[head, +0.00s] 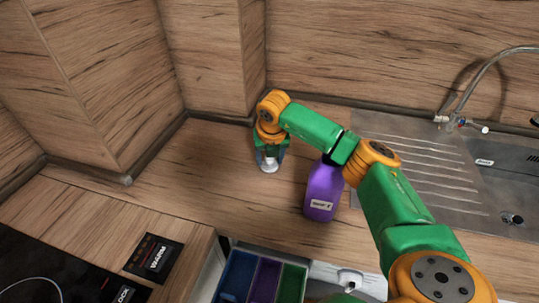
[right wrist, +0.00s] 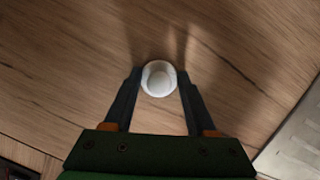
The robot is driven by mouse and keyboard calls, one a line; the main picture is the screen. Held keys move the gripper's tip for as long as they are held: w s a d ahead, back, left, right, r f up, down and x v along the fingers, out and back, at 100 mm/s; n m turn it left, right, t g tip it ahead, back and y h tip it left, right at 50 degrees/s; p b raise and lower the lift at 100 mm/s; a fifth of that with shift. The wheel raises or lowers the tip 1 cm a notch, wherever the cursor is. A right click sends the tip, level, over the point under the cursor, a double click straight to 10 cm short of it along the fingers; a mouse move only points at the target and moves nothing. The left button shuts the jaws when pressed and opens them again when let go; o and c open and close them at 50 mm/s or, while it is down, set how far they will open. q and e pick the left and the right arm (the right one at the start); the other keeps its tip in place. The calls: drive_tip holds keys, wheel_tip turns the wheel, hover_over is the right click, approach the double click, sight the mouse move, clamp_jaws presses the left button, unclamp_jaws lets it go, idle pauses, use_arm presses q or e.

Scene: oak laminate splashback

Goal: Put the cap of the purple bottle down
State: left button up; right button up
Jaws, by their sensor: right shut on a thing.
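The purple bottle (head: 323,190) stands upright on the wooden counter in the head view, with a small label on its side. Its top is hidden behind my right arm. My right gripper (head: 268,158) is to the left of the bottle, pointing down at the counter. It is shut on a round white cap (right wrist: 159,78), which shows between the two fingertips (right wrist: 158,84) in the right wrist view. I cannot tell whether the cap touches the counter. My left gripper is not in view.
The counter (head: 190,170) is bare left of my right gripper. A steel sink with drainer (head: 425,165) and tap (head: 470,90) lies to the right. A hob (head: 50,275) is at lower left. Blue, purple and green bins (head: 265,280) sit below the counter's front edge.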

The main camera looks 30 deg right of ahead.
drive_tip(key=shift+f, duration=0.15)
drive_tip(key=o, duration=1.3)
drive_tip(key=shift+r, duration=0.3)
drive_tip(key=b+v, duration=0.1)
drive_tip(key=v, duration=1)
drive_tip(key=shift+a+r, duration=0.2)
drive_tip(key=shift+r, duration=0.2)
drive_tip(key=shift+s, duration=0.15)
